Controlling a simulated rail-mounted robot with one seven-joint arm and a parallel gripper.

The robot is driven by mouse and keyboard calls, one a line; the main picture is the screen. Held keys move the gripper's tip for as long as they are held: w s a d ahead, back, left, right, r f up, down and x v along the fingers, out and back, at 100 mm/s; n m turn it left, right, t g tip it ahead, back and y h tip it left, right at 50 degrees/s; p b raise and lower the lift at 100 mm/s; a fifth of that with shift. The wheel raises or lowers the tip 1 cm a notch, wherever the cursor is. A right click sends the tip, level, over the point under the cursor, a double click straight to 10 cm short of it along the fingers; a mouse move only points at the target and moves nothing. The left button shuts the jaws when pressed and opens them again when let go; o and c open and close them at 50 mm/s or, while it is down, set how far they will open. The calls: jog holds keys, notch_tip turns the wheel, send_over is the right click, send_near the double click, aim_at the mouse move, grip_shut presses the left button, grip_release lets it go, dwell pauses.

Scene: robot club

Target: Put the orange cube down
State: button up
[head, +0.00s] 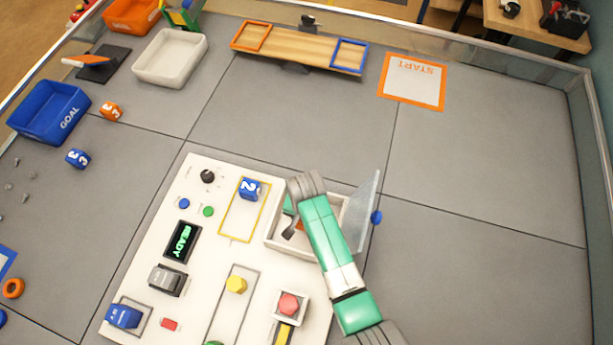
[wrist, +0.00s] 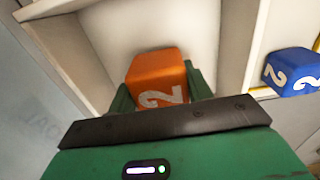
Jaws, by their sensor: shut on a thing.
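The orange cube (wrist: 157,78), marked 2, sits between the green fingers of my gripper (wrist: 160,92) in the wrist view. My gripper is shut on it. The cube is inside or just over a white open-topped compartment (head: 283,243) in the white panel. In the head view my arm hides most of the gripper and cube. I cannot tell whether the cube touches the compartment floor.
A clear door (head: 363,208) with a blue knob (head: 377,217) stands open right of the compartment. A blue cube (head: 249,190) marked 2 lies in the yellow outline to the left. The panel (head: 207,270) carries several buttons and switches. Grey floor is clear at right.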

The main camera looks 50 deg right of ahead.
notch_tip(320, 180, down, 3)
jog(key=shift+s+r+b, duration=0.1)
jog(key=shift+b, duration=0.25)
jog(key=o, duration=1)
jog(key=shift+c, duration=0.2)
notch_tip(320, 180, up, 12)
jog(key=p, duration=0.3)
jog(key=shift+r, duration=0.1)
